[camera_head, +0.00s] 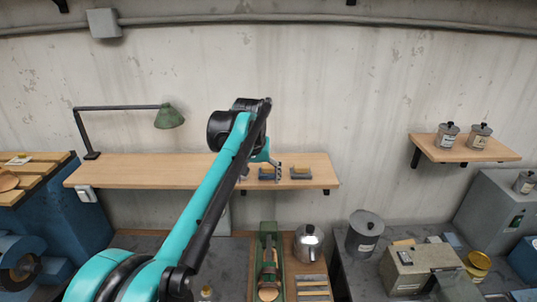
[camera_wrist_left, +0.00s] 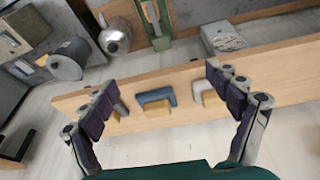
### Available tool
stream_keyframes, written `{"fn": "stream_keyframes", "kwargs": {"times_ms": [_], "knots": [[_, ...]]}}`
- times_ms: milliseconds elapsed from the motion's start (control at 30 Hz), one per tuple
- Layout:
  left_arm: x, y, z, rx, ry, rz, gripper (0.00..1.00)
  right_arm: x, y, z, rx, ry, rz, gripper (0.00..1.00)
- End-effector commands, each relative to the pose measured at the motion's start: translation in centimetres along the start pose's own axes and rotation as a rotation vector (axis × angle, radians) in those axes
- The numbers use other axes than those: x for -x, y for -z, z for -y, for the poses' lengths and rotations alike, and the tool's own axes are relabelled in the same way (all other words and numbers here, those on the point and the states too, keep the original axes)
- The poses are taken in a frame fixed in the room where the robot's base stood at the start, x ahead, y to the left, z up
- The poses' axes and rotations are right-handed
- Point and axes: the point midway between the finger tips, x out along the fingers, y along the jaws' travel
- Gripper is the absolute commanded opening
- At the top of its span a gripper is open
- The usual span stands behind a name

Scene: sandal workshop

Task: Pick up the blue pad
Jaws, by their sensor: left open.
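The blue pad (camera_wrist_left: 155,96) sits on a tan block on the wooden wall shelf, between and beyond the fingers of my left gripper (camera_wrist_left: 163,80) in the left wrist view. It also shows in the head view (camera_head: 266,176), just below my left gripper (camera_head: 268,163). My left gripper is open, with its fingers spread wide and nothing held. I cannot tell the exact height of the fingers over the pad. My right gripper is not in view.
A dark grey pad (camera_wrist_left: 119,104) and a light grey pad (camera_wrist_left: 213,84) sit on either side of the blue pad, close to the fingers. A kettle (camera_head: 308,242) stands below.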

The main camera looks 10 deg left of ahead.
Motion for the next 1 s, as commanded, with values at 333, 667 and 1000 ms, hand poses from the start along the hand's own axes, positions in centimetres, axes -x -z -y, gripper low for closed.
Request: {"fn": "stream_keyframes", "kwargs": {"times_ms": [333, 667, 1000], "knots": [[2.0, 10.0, -2.1, 0.049, 0.029, 0.126, 0.89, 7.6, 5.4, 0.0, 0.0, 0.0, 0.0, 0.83], [0.7, 11.7, -2.6, 0.071, 0.043, 0.179, 0.89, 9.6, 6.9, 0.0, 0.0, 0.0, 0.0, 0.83], [-2.6, 10.9, -2.5, 0.072, 0.043, 0.18, 0.89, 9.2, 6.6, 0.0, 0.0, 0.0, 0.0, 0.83]]}}
